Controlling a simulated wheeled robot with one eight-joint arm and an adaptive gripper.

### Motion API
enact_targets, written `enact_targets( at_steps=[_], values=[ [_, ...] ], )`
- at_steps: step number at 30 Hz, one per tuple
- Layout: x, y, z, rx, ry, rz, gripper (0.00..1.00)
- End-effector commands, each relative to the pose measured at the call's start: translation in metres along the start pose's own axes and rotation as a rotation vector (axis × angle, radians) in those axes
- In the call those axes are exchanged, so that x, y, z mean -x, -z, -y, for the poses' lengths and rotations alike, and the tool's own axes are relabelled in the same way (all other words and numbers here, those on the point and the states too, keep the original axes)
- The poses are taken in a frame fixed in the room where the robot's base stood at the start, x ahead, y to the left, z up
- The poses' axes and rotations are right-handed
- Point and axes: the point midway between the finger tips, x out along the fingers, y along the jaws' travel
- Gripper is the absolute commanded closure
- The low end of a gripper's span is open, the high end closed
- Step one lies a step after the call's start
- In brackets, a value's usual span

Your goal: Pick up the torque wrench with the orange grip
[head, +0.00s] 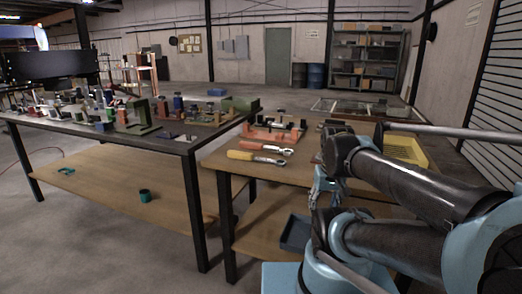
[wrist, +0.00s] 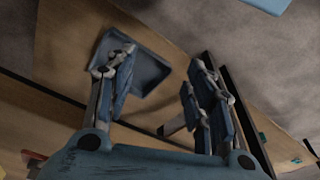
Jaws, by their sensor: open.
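A torque wrench with a red-orange grip (head: 258,146) lies on the right-hand wooden table, its metal head pointing right. A similar tool with a yellow grip (head: 243,155) lies just in front of it, closer to the table's front edge. My gripper (head: 322,190) is right of both tools, pointing down by the front edge of this table, apart from them. In the wrist view its two fingers (wrist: 162,68) are spread with nothing between them. Neither tool can be made out in the wrist view.
A dark blue-grey tray (head: 296,232) sits on the lower shelf; it also shows in the wrist view (wrist: 150,72). A yellow basket (head: 408,150) and a red-orange fixture (head: 270,131) stand on the table. The left table (head: 180,147) is crowded with parts.

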Motion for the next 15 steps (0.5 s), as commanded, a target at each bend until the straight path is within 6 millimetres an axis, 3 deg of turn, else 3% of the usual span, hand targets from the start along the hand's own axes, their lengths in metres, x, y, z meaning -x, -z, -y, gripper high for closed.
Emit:
enact_targets(
  at_steps=[5, 15],
  values=[
    [0.034, 0.044, 0.012, 0.115, 0.038, -0.002, 0.52],
    [0.097, 0.157, 0.045, 0.429, 0.137, -0.026, 0.52]
  ],
)
